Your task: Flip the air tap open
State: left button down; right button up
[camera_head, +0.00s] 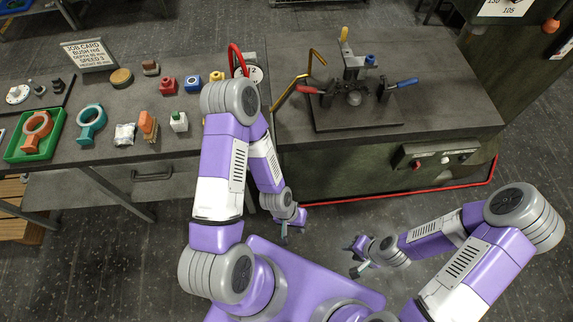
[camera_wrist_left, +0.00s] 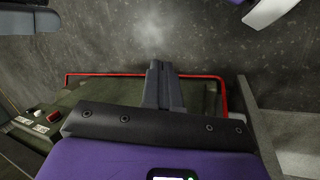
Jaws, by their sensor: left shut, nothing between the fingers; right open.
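A clamping fixture (camera_head: 354,66) stands on a dark plate on the right bench. It has a red-handled lever (camera_head: 308,89) at left, a blue-handled lever (camera_head: 402,83) at right and an upright yellow handle (camera_head: 344,35) on top. I cannot tell which part is the air tap. My left gripper (camera_head: 285,229) is in front of the bench, below its top and apart from the fixture. In the left wrist view its fingers (camera_wrist_left: 163,75) are shut together and empty. My right gripper (camera_head: 357,258) is open and empty over the floor.
A control panel (camera_head: 435,157) with knobs is on the bench front, above a red floor rail (camera_head: 400,193). A bent brass tube (camera_head: 296,84) and red tube (camera_head: 237,57) stand left of the fixture. The left table holds a green tray (camera_head: 17,152) and several small parts.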

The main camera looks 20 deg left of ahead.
pick_arm(q)
jog(key=w+a+r+m+y+b, duration=0.1)
jog(key=w+a+r+m+y, duration=0.25)
jog(key=w+m+y, duration=0.4)
jog(key=w+a+r+m+y+b, duration=0.15)
jog(key=w+r+m+y, duration=0.35)
jog(key=w+m, duration=0.5)
jog(key=s+a+f+m+b, duration=0.1)
jog(key=s+a+f+b, duration=0.1)
jog(key=a+f, duration=0.6)
jog(key=shift+s+a+b, duration=0.3)
jog(key=shift+a, duration=1)
pick_arm(e)
jog(key=shift+s+f, duration=0.15)
jog(key=shift+f, duration=1.1)
jog(key=shift+s+f, duration=0.1)
jog(key=shift+f, duration=1.15)
pick_arm(q)
jog(key=shift+r+m, duration=0.1)
jog(key=shift+m, duration=0.15)
